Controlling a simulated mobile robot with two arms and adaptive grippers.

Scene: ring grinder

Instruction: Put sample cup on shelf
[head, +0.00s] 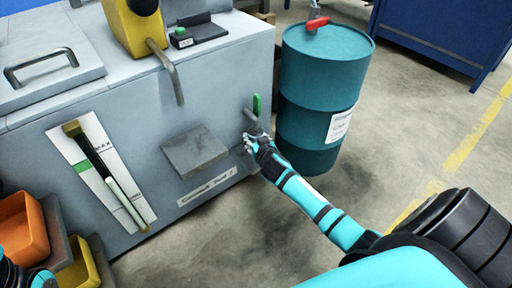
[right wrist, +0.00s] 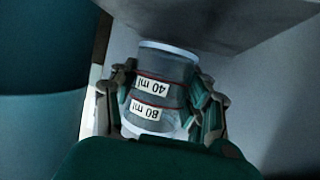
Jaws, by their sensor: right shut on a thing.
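The sample cup (right wrist: 157,92) is clear, with red lines and labels reading 40 ml and 80 ml, which appear upside down in the right wrist view. My right gripper (right wrist: 160,100) is shut around its sides. In the head view my right gripper (head: 257,141) is at the grey machine's front, just below a tap with a green handle (head: 257,104). The cup is too small to make out clearly there. A small grey shelf (head: 197,152) juts from the machine's front, left of the gripper, and is empty. My left gripper's fingers are not visible.
A teal drum (head: 318,90) with a red tap on top stands right of the machine (head: 230,65). A sight gauge (head: 100,170) is on the machine's front at left. Orange (head: 22,228) and yellow (head: 78,265) bins are at lower left. Open floor lies right.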

